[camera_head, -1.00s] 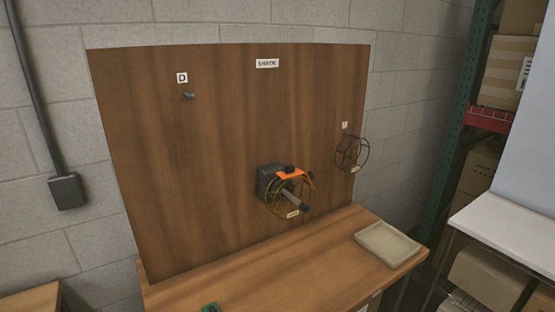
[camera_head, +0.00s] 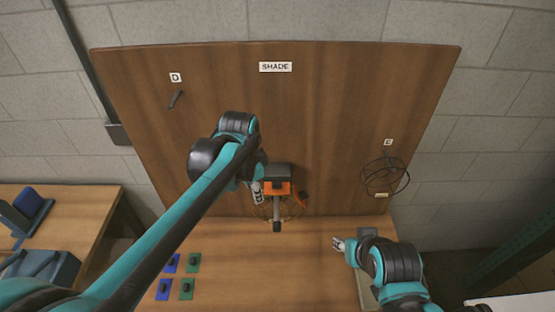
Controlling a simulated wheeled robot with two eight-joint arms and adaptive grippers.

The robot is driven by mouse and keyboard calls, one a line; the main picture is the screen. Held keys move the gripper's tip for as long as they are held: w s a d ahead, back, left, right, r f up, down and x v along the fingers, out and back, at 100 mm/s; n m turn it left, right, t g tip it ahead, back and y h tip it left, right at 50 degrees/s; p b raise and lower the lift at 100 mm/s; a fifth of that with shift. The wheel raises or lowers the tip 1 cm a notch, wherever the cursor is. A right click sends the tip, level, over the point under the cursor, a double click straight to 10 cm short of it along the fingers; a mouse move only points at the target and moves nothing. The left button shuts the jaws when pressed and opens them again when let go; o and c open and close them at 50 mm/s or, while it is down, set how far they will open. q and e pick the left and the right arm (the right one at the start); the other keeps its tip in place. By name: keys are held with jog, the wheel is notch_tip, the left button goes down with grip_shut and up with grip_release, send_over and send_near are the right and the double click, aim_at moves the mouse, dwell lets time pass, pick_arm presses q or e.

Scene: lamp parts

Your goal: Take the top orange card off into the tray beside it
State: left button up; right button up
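The orange card (camera_head: 277,188) sits on the dark block of the fixture on the upright wooden board, above a round wire frame (camera_head: 291,210). My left gripper (camera_head: 258,192) is at the left side of the orange card; whether it touches the card I cannot tell. Its fingers are small, and their opening is unclear. My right gripper (camera_head: 339,243) is over the table, right of the fixture and apart from it, with nothing visible in it. The pale tray (camera_head: 361,287) is mostly hidden under my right arm; only a strip of its left side shows.
Blue cards (camera_head: 163,289) and green cards (camera_head: 193,262) with black knobs lie on the table at the lower left. A second wire frame (camera_head: 385,178) hangs on the board at the right. A peg (camera_head: 175,99) sticks out at the upper left. The table's middle is clear.

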aim_at(277, 183)
pick_arm(q)
jog(key=w+d+r+m+p, duration=0.1)
jog(key=d+r+p, duration=0.1)
jog(key=w+d+r+m+g+p, duration=0.1)
jog(key=w+r+m+p, duration=0.1)
jog(key=p, duration=0.1)
jog(key=w+d+r+m+p, duration=0.1)
jog(key=d+r+p, duration=0.1)
jog(key=shift+w+d+r+g+p, duration=0.25)
jog(key=shift+w+d+g+p, duration=0.05)
jog(key=shift+d+g+p, duration=0.1)
jog(key=shift+w+d+r+m, duration=0.1)
jog(key=shift+w+d+m, duration=0.05)
jog(key=shift+m, duration=0.25)
jog(key=shift+d+f+p, duration=0.2)
jog(key=shift+f+p, duration=0.05)
jog(key=shift+p, duration=0.1)
jog(key=f, duration=0.6)
jog(key=shift+s+a+f+p, duration=0.1)
jog(key=shift+s+f+p, duration=0.15)
jog(key=shift+f+p, duration=0.1)
jog(key=shift+f, duration=0.45)
grip_shut()
pick_arm(e)
notch_tip(277, 183, up, 12)
jog(key=shift+f, duration=0.15)
